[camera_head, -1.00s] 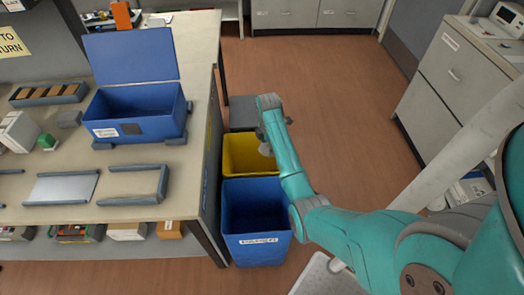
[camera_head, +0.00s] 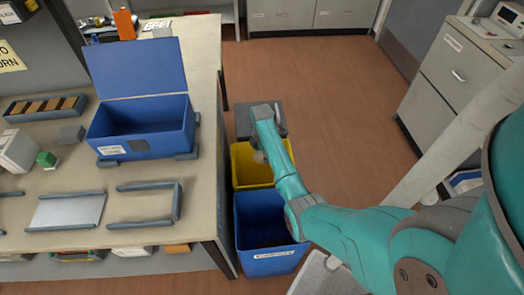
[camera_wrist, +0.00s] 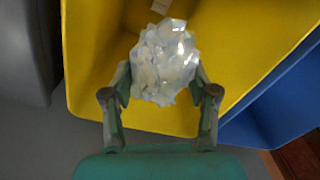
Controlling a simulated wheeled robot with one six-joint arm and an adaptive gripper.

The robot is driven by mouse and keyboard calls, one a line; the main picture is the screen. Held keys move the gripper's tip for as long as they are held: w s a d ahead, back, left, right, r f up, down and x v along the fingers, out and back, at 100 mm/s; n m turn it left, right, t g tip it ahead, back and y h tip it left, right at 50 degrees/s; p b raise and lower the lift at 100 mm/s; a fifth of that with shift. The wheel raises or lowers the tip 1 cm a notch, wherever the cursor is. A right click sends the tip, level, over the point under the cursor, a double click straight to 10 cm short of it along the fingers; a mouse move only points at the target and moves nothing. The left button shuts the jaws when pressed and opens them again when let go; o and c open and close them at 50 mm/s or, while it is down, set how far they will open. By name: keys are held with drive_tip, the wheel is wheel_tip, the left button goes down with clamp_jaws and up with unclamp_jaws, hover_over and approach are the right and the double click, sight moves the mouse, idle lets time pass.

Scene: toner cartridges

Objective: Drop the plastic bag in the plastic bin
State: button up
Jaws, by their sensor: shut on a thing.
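My gripper (camera_wrist: 160,100) is shut on a crumpled, clear plastic bag (camera_wrist: 164,62). The bag is held over the open yellow bin (camera_wrist: 228,65), whose inside walls show around it in the wrist view. In the head view a small pale part of the bag (camera_head: 259,156) shows beside my arm, above the yellow bin (camera_head: 250,178). My arm hides part of that bin. A blue bin (camera_head: 270,265) with a white label stands in front of the yellow one. I cannot read which bin is for plastic.
A dark grey bin (camera_head: 243,119) stands behind the yellow one. A workbench (camera_head: 125,172) on the left carries an open blue box (camera_head: 150,132) and trays. A grey cabinet (camera_head: 450,85) stands at the right. The floor between is clear.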

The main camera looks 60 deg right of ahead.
drive_tip(key=shift+f, duration=0.4)
drive_tip(key=o, duration=0.7)
drive_tip(key=shift+o, duration=0.2)
drive_tip(key=shift+r, duration=0.15)
wheel_tip(320, 180, up, 12)
drive_tip(key=shift+w, duration=0.15)
drive_tip(key=shift+d, duration=0.15)
